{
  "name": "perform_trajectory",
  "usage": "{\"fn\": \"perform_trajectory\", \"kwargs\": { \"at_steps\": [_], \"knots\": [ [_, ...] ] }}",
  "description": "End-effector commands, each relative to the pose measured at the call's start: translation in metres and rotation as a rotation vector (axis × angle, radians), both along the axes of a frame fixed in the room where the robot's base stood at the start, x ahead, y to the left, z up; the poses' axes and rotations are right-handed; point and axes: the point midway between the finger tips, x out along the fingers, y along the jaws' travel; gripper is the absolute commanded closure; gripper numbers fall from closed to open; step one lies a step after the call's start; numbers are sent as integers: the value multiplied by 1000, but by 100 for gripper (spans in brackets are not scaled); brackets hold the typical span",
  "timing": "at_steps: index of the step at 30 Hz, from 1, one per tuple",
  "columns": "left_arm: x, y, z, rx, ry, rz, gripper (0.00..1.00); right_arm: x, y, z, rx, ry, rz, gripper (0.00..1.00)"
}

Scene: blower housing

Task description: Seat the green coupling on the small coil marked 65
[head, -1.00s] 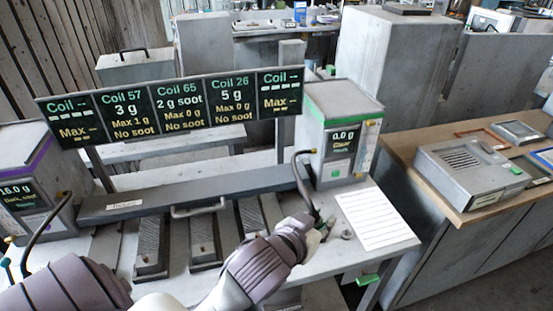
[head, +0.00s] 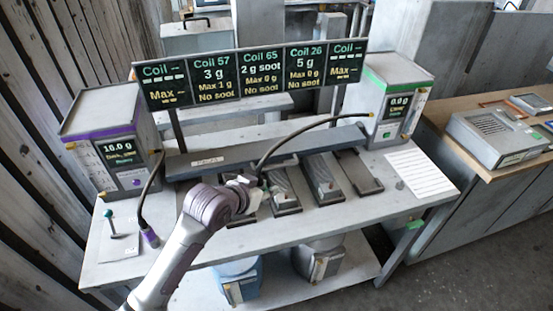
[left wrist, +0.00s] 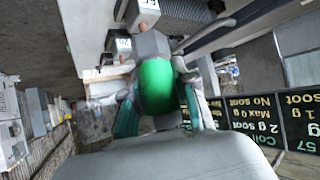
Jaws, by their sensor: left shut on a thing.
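The green coupling (left wrist: 156,86) with its grey end is between the fingers of my left gripper (left wrist: 160,108), which is shut on it. In the head view my left gripper (head: 252,184) is over the row of coils. The small coil marked 65 shows its white label (left wrist: 149,4) and copper stub (left wrist: 139,28) at the top of the left wrist view. The coupling's grey end is close to that stub; I cannot tell if they touch. In the head view coil 65 (head: 284,196) sits right beside the gripper, partly hidden. My right gripper is out of view.
The green-topped unit (head: 390,105) feeds a dark hose (head: 300,128) to my left gripper. The display board (head: 250,75) stands behind.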

Motion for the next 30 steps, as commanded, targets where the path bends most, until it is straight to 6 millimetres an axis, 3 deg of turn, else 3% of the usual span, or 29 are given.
{"fn": "perform_trajectory", "kwargs": {
  "at_steps": [1, 4, 12, 24, 30],
  "knots": [
    [16, -16, 10, 18, 21, -66, 100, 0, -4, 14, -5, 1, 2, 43],
    [35, -38, 10, 55, 68, -181, 100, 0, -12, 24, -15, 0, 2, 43],
    [61, -58, 12, 108, 131, -313, 100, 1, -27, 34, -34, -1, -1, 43],
    [61, -59, -16, 110, 136, -321, 100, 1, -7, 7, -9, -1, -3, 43],
    [61, -59, -32, 110, 134, -320, 100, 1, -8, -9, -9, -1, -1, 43]
  ]
}}
